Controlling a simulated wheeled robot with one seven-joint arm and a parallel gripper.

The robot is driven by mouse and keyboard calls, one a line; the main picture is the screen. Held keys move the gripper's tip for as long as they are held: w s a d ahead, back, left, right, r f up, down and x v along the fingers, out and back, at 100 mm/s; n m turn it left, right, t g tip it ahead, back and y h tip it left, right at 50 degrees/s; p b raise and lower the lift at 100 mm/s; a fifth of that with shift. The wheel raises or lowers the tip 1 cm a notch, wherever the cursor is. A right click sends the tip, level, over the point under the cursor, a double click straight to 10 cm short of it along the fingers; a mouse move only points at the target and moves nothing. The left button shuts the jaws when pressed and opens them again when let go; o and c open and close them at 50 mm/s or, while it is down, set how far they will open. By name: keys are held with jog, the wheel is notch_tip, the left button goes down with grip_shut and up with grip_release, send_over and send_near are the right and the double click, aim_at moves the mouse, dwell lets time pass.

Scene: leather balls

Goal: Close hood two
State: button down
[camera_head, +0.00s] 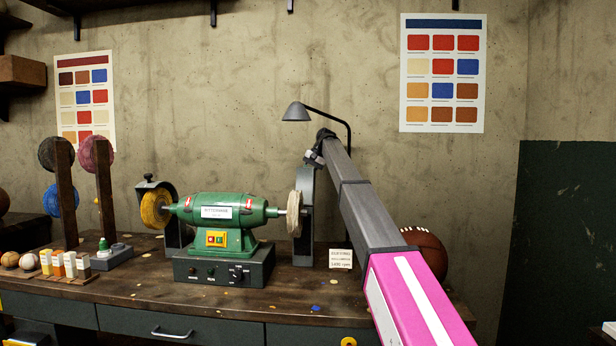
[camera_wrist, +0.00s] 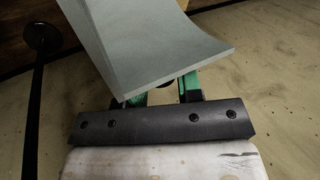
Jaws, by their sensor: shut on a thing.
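A green bench machine (camera_head: 220,215) stands on the workbench with a yellow wheel (camera_head: 153,208) at its left and a pale cloth wheel (camera_head: 294,215) at its right. A dark hood (camera_head: 172,232) sits around the left wheel. The right-hand grey hood (camera_head: 307,187) rises behind the pale wheel. My gripper (camera_head: 314,158) is at the top of this right hood, shut on a part of it. In the wrist view, the hood's grey curved plate (camera_wrist: 165,45) covers much of my green-tipped fingers (camera_wrist: 168,90), so the exact contact is hidden.
A lamp (camera_head: 297,112) hangs just behind my gripper. A small sign (camera_head: 340,259) and a brown ball (camera_head: 425,252) are at the right, near my arm. Wheels on posts (camera_head: 66,190) and small bottles (camera_head: 70,265) stand at the left. The bench front is mostly clear.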

jog(key=s+r+n+t+y, duration=0.1)
jog(key=s+r+n+t, duration=0.15)
jog(key=s+t, duration=0.6)
jog(key=s+r+n+t, duration=0.2)
jog(key=s+r+t, duration=0.2)
jog(key=s, duration=0.9)
jog(key=s+a+f+n+t+y, duration=0.1)
jog(key=s+f+n+t+y, duration=0.1)
jog(key=s+f+t, duration=0.2)
jog(key=shift+s+f+t, duration=0.35)
jog(key=shift+s+f, duration=0.65)
jog(key=shift+s, duration=1.35)
jog(key=shift+f, duration=0.1)
jog(key=c, duration=0.8)
grip_release()
